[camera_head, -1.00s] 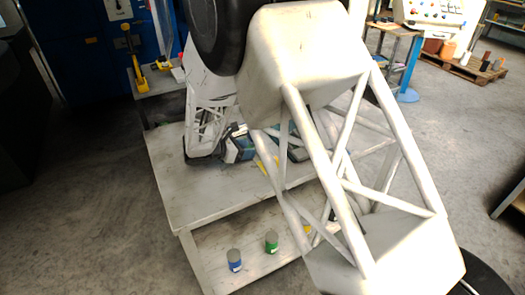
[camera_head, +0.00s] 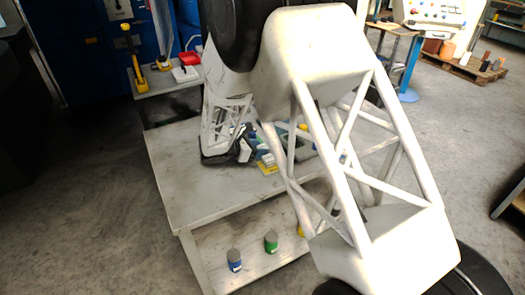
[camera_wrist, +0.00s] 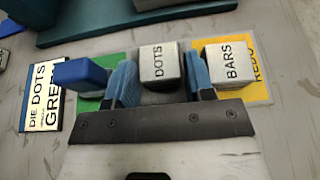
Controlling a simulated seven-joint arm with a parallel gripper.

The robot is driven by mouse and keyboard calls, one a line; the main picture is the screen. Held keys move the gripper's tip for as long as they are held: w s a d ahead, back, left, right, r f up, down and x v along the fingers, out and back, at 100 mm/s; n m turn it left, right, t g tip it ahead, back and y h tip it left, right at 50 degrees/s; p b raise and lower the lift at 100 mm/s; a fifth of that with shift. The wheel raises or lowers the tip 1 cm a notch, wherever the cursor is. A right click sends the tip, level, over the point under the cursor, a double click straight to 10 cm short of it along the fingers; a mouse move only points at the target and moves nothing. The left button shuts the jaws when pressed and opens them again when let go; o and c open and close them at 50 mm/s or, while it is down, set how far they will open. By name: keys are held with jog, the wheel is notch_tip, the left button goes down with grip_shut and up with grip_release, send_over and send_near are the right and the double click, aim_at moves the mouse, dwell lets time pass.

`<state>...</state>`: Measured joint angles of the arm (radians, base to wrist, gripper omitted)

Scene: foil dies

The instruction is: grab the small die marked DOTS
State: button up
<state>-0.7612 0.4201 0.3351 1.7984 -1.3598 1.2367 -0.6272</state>
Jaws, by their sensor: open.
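The small die marked DOTS (camera_wrist: 158,66) is a pale block on a grey patch in the middle of the wrist view, lettering facing up. My gripper (camera_wrist: 162,82) is open, with one blue-padded finger on each side of this die in the picture. Whether the fingers are down beside it or still above it is hard to tell. A similar die marked BARS (camera_wrist: 230,62) sits just right of the right finger, on a yellow card (camera_wrist: 262,88).
A blue block (camera_wrist: 80,72) lies left of the left finger, over a green card (camera_wrist: 112,62). A teal object (camera_wrist: 120,20) spans the back. Blue (camera_head: 234,260) and green (camera_head: 271,241) cans stand on the lower shelf.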

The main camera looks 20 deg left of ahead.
jog(key=c, duration=0.6)
jog(key=shift+r, duration=0.1)
jog(key=shift+r, duration=0.7)
notch_tip(320, 180, up, 2)
jog(key=shift+r, duration=0.1)
jog(key=s+d, duration=0.2)
jog(key=s, duration=0.2)
jog(key=s+d, duration=0.3)
jog(key=s, duration=0.2)
jog(key=s+d+r, duration=0.1)
jog(key=s+d, duration=0.2)
jog(key=s, duration=0.1)
jog(key=shift+s+d+r, duration=0.1)
jog(key=shift+s+d, duration=0.05)
jog(key=shift+s, duration=0.15)
